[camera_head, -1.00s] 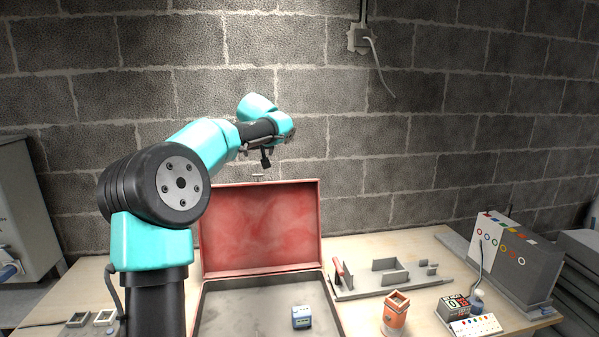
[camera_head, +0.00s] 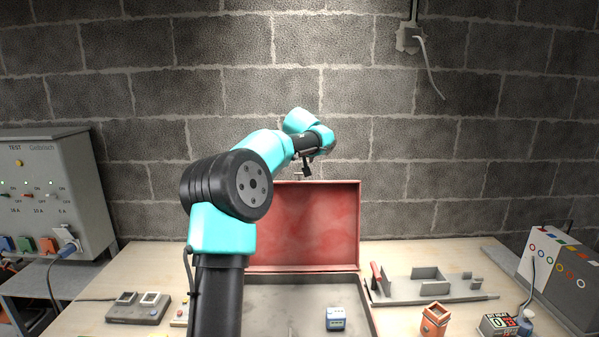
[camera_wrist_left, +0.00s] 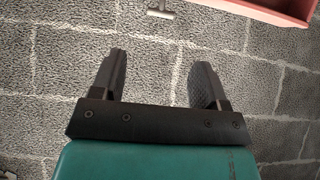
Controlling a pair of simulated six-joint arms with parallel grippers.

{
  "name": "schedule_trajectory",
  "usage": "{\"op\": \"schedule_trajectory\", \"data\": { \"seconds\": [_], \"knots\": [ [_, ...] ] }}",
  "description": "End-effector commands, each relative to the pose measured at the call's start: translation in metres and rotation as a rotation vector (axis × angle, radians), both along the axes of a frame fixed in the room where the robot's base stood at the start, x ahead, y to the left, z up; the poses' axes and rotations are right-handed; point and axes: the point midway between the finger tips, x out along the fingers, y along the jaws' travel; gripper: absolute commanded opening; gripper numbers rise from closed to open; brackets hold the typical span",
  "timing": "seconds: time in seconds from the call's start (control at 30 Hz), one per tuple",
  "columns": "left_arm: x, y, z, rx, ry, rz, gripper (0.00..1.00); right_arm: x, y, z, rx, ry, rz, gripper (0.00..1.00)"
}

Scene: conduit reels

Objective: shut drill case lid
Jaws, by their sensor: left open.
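The red drill case (camera_head: 300,308) stands on the workbench with its lid (camera_head: 318,228) raised upright at the back, its red inside facing me. A small blue box (camera_head: 335,318) sits in the grey case bottom. My left gripper (camera_head: 307,168) hangs just above the lid's top edge in the head view; how far it is from the lid is hard to tell. In the left wrist view my gripper (camera_wrist_left: 157,85) is open and empty before the wall, and the lid's red rim (camera_wrist_left: 278,14) shows at the top right. My right gripper is not in view.
A grey tray with upright plates (camera_head: 428,285) lies right of the case, with an orange container (camera_head: 434,320) in front. A switch panel (camera_head: 52,190) stands at the left. A block wall rises behind the bench.

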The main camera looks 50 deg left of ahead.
Motion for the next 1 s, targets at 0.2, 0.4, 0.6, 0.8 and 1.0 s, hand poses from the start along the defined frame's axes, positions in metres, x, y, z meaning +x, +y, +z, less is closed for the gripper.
{"op": "schedule_trajectory", "data": {
  "seconds": [0.2, 0.4, 0.6, 0.8, 1.0],
  "knots": [
    [0.018, 0.02, -0.028, 0.001, 0.002, 0.001, 0.68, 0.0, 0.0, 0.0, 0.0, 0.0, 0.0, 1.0],
    [0.034, 0.038, -0.051, 0.0, 0.001, 0.001, 0.68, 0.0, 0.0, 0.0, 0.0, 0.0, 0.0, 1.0],
    [0.045, 0.051, -0.068, 0.0, 0.001, 0.001, 0.68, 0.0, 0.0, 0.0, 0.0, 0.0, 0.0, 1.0],
    [0.05, 0.056, -0.075, 0.0, 0.001, -0.001, 0.68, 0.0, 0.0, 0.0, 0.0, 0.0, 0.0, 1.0],
    [0.05, 0.056, -0.075, 0.0, 0.001, -0.001, 0.68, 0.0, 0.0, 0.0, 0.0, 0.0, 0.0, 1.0]
  ]
}}
